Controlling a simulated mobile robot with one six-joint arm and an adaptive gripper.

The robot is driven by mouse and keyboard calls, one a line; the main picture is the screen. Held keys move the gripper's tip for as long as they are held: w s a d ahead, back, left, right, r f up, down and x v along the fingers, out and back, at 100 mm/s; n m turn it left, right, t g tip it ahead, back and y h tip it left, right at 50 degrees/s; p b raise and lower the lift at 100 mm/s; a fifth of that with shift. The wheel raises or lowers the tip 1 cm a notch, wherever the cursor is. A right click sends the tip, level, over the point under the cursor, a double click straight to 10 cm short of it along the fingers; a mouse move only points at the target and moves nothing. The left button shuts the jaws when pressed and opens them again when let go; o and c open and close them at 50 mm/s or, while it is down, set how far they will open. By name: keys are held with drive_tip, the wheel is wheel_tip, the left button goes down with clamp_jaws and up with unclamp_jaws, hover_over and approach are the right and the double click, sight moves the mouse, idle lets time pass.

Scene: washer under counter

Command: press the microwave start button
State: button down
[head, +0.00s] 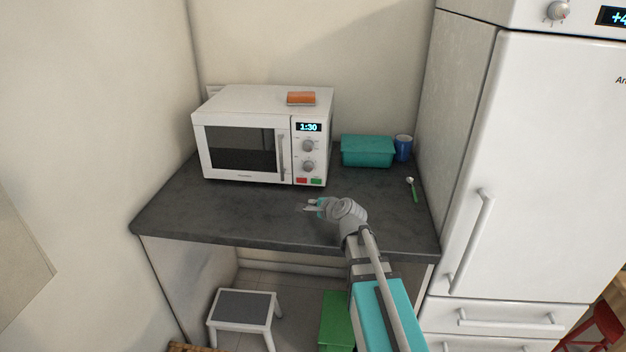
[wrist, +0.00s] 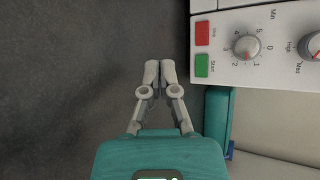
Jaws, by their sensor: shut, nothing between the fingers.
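The white microwave (head: 240,150) stands on the dark counter with its door shut; its display reads 1:30. The green start button (head: 317,182) is at the bottom right of its panel, beside a red button (head: 302,181). My gripper (head: 309,207) is over the counter in front of the panel, apart from the button. In the wrist view my gripper (wrist: 160,72) has its fingertips together with nothing between them.
An orange item (head: 301,98) lies on the microwave. A teal container (head: 367,151), a blue mug (head: 403,148) and a green-handled spoon (head: 412,189) are to its right. The tall white fridge (head: 540,170) bounds the right side. The counter (head: 230,212) in front of the microwave is clear.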

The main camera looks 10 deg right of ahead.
sight(316, 197)
drive_tip(key=shift+w, duration=0.3)
drive_tip(key=shift+w+d, duration=0.45)
drive_tip(key=shift+w, duration=0.85)
drive_tip(key=shift+w+d, duration=0.5)
drive_tip(key=shift+w, duration=0.85)
drive_tip(key=shift+w+d, duration=0.45)
drive_tip(key=shift+w, duration=0.85)
drive_tip(key=shift+a, duration=0.1)
